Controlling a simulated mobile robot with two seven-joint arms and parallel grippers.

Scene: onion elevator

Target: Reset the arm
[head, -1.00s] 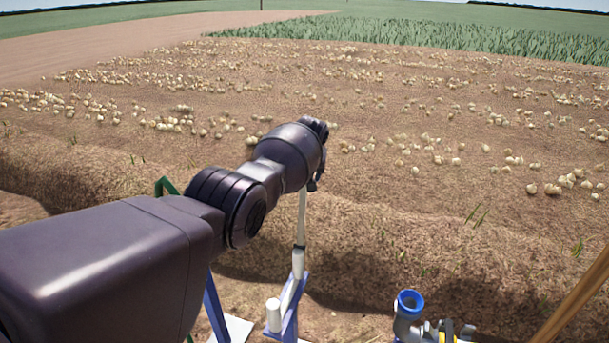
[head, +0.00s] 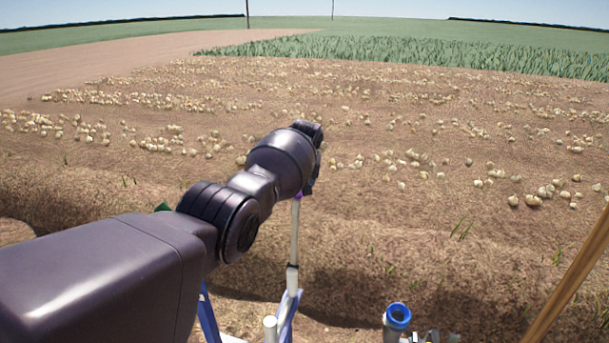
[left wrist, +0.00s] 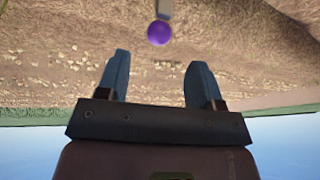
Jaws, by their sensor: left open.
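My left arm (head: 110,270) reaches in from the left of the head view, pointing out over the field. Its gripper is hidden behind the arm's end there. In the left wrist view my left gripper (left wrist: 160,62) is open, with nothing between its two blue-grey fingers. A purple ball (left wrist: 159,33) on a pale post shows beyond the fingertips. In the head view the white post (head: 294,235) stands just below the arm's end, with a bit of purple at its top. Whether the gripper touches it cannot be told. My right gripper is not in view.
A blue-rimmed pipe end (head: 398,316) is at the bottom, right of the post. A brown wooden pole (head: 570,285) slants at the right. A shorter white post (head: 270,329) and blue struts stand below the arm. Onions (head: 410,155) lie in rows across open soil.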

